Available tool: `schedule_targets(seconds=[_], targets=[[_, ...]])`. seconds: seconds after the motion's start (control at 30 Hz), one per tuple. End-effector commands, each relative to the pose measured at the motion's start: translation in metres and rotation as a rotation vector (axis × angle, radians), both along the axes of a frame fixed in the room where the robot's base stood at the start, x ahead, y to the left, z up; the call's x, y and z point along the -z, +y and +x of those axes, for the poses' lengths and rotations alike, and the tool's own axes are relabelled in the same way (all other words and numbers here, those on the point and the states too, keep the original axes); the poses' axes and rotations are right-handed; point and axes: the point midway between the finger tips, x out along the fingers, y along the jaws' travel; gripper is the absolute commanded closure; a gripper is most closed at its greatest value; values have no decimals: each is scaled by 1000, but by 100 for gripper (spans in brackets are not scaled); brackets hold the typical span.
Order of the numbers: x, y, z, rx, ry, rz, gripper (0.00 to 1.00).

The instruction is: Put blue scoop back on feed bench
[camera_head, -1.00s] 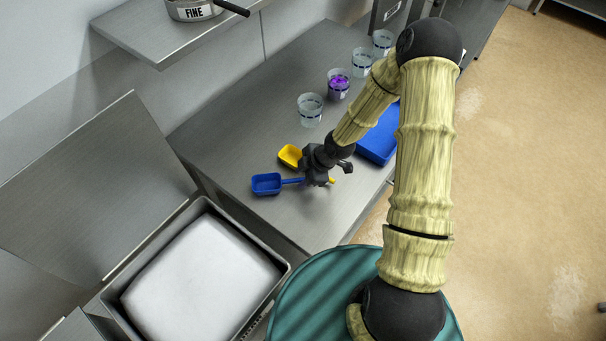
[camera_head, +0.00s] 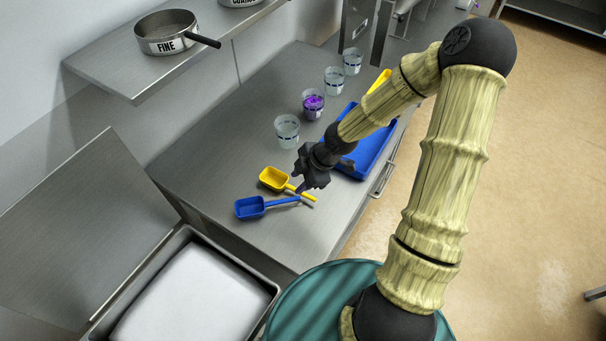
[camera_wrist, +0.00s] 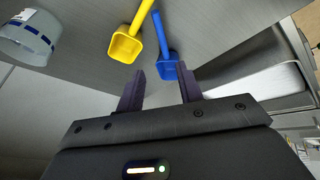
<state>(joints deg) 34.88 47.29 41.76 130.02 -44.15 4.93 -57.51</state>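The blue scoop (camera_head: 250,208) lies on the steel feed bench (camera_head: 215,150) near its front left end, its handle pointing right. In the wrist view the blue scoop (camera_wrist: 167,66) shows beyond the fingertips, its handle running away from my gripper. My gripper (camera_head: 301,188) hangs just above the handle end of the scoops. In the wrist view its two fingers (camera_wrist: 160,88) are apart with nothing clamped between them. The yellow scoop (camera_head: 272,179) lies beside the blue one, and it also shows in the wrist view (camera_wrist: 125,46). Their handles come close together or cross near my gripper.
Several clear cups stand along the bench, one holding purple material (camera_head: 313,104). A blue tray (camera_head: 368,150) lies behind my forearm. An open bin with white contents (camera_head: 195,300) stands at lower left. A shelf with a FINE sieve (camera_head: 168,36) overhangs the bench's back.

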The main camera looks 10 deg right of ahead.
Motion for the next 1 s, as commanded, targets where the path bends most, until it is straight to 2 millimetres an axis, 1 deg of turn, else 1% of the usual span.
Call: schedule_targets(seconds=[0.03, 0.2, 0.83, 0.93, 1.0], targets=[[-6, -3, -1, 3, -1, 1, 64], [-15, -7, -3, 0, 0, 0, 64], [-16, -8, -4, 3, 4, -5, 64], [-17, -11, -8, 42, 31, -31, 64], [-19, -17, -15, 105, 68, -67, 64]])
